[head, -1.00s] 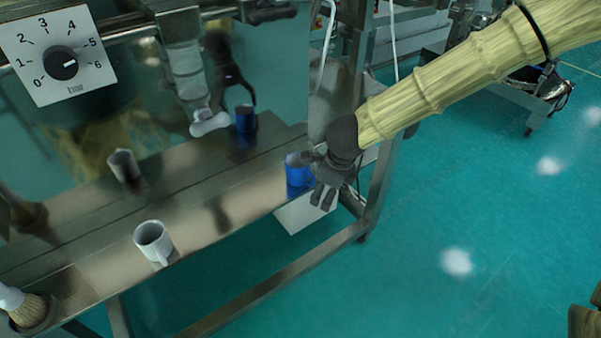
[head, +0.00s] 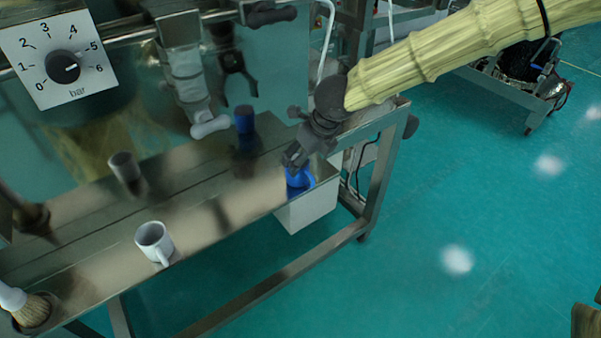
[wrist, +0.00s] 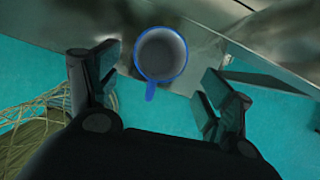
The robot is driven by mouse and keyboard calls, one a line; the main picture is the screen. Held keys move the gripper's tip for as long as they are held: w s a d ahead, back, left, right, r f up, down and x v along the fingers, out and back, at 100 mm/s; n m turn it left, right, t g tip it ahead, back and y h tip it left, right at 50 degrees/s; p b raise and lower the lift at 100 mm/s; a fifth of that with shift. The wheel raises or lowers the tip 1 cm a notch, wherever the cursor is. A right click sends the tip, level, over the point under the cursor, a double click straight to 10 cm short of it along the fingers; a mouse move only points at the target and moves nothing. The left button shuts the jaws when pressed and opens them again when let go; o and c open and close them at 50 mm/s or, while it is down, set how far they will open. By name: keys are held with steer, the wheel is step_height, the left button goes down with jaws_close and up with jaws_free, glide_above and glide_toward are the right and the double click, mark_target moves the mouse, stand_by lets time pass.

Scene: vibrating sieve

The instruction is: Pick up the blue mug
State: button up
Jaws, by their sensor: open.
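The blue mug (head: 300,180) stands upright on the right end of the steel shelf in the head view, partly hidden by my gripper. My gripper (head: 292,160) is just above it, pointing down. In the wrist view the mug (wrist: 160,54) is seen from above, with its grey inside showing and its handle toward me. My gripper (wrist: 158,82) is open there, one finger on each side, with the mug between and a little beyond the fingertips. I see no contact.
A white mug (head: 154,243) stands on the steel shelf (head: 210,215) to the left. A brush (head: 28,306) is at the far left end. A reflective steel panel with a pressure dial (head: 66,66) rises behind. The shelf's right end is close to the blue mug.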

mark_target(302, 175)
steer(key=x, duration=0.2)
steer(key=p+x, duration=0.1)
steer(key=x, duration=0.1)
steer(key=shift+w+a+r, duration=0.1)
steer(key=shift+a, duration=0.15)
steer(key=shift+w+f, duration=0.15)
steer(key=shift+f, duration=0.35)
steer(key=c, duration=1.1)
